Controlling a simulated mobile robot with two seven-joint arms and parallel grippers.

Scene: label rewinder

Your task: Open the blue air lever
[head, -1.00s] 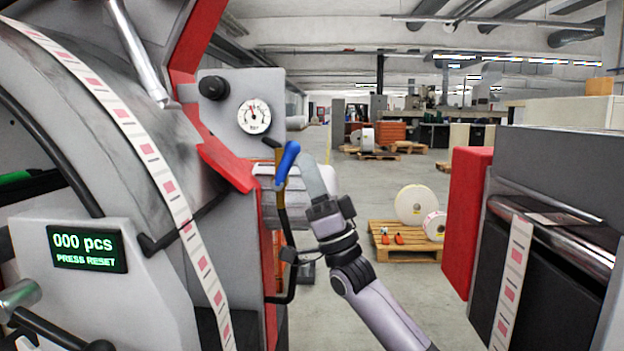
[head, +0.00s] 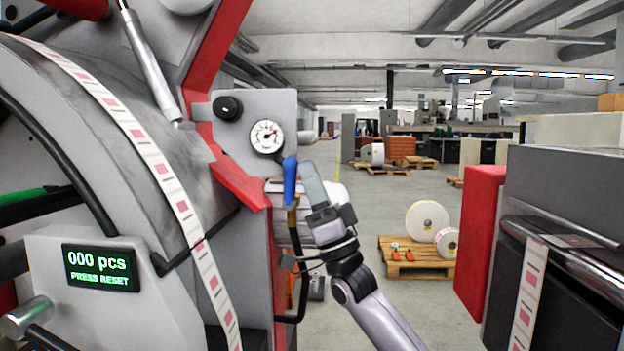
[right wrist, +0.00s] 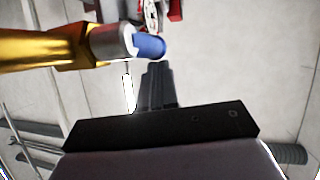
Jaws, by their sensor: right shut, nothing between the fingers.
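The blue air lever (head: 290,182) stands upright beside the machine in the head view, above a brass valve (head: 292,218) on a black hose. It also shows in the right wrist view (right wrist: 148,46), end-on, beside the large brass body (right wrist: 45,48). My right gripper (head: 310,172) is shut and empty, just right of the lever. Its closed fingers also show in the right wrist view (right wrist: 157,72), pointing towards the lever's end; I cannot tell whether they touch it. A round pressure gauge (head: 267,137) sits above and left of the lever. My left gripper is out of view.
The rewinder's red frame (head: 236,178) and label web (head: 183,208) are close on the left. A counter display (head: 100,268) reads 000 pcs. A red panel (head: 480,240) stands on the right. A pallet (head: 415,268) with rolls is on the open floor behind.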

